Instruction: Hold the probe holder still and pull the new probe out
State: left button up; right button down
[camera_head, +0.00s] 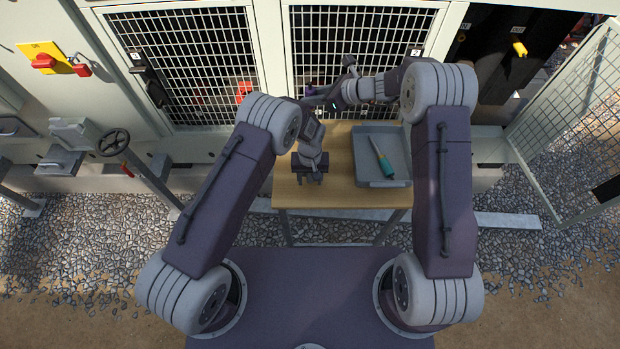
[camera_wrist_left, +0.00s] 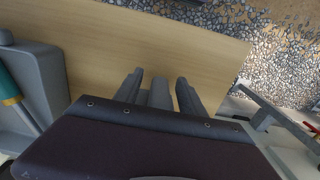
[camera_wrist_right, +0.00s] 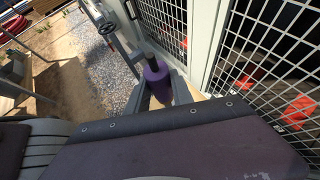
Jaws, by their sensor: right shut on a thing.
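My right gripper (camera_wrist_right: 160,88) is shut on a purple cylinder with a dark, narrower end (camera_wrist_right: 157,75), which looks like the new probe. In the head view it shows as a small purple spot (camera_head: 309,89) above the table's back edge, in front of the mesh doors. My left gripper (camera_wrist_left: 160,90) points down over the wooden table, its fingers apart. A grey block (camera_wrist_left: 160,93), which may be the probe holder, shows between those fingers; I cannot tell whether they touch it. In the head view, the left gripper (camera_head: 312,178) hides what is under it.
A grey tray (camera_head: 397,183) with a teal-handled tool (camera_head: 382,158) stands on the right of the wooden table (camera_head: 330,198). Mesh doors (camera_head: 185,60) stand behind. An open mesh door (camera_head: 575,120) is at right. The table's front middle is clear.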

pick_arm(q)
notch_tip(320, 180, up, 12)
dwell(0.6)
pick_arm(e)
jog(key=shift+r, duration=0.1)
